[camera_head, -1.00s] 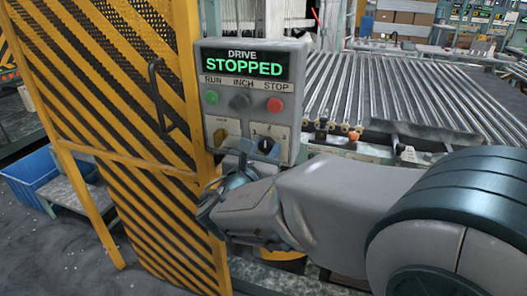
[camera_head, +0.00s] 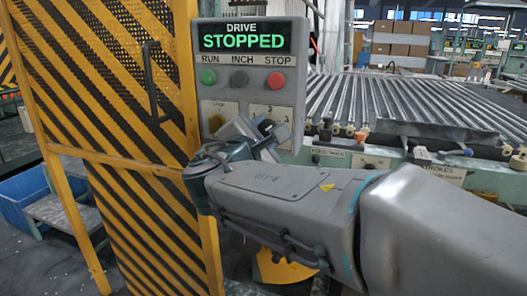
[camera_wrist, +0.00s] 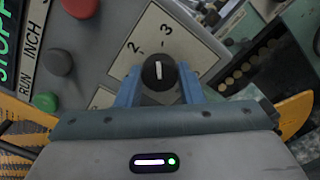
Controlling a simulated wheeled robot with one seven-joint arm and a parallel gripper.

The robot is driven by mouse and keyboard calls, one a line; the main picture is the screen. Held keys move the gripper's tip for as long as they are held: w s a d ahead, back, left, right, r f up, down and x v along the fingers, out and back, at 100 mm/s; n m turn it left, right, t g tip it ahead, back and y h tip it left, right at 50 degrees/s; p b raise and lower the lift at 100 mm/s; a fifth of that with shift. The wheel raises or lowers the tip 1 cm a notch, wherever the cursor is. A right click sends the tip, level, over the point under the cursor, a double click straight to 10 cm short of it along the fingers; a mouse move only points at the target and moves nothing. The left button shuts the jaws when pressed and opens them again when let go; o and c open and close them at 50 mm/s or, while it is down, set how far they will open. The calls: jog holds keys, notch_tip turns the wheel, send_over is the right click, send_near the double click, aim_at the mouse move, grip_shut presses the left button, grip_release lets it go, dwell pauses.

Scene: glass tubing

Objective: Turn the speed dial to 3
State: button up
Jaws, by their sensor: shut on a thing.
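The speed dial is a black knob (camera_wrist: 158,74) with a white pointer line, on a pale plate (camera_wrist: 184,38) marked 2 and 3. In the wrist view the line points up, between 2 and 3 and closer to the 3. My gripper (camera_wrist: 158,85) has its two blue fingers on either side of the knob, shut on it. In the head view my gripper (camera_head: 255,135) is tilted and covers the lower part of the plate; the dial (camera_head: 265,127) shows only in part.
The control box (camera_head: 240,60) reads DRIVE STOPPED. Green (camera_head: 208,77), grey (camera_head: 239,78) and red (camera_head: 275,81) buttons sit above the dial. A yellow-black striped guard (camera_head: 130,130) stands to the left. A roller conveyor (camera_head: 400,100) lies to the right.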

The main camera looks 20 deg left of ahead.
jog(key=shift+f+m+b, duration=0.15)
jog(key=shift+m+b, duration=0.95)
jog(key=shift+b, duration=0.15)
jog(key=o, duration=1)
jog(key=s+a+p, duration=0.1)
jog(key=s, duration=1.3)
jog(key=shift+w, duration=0.1)
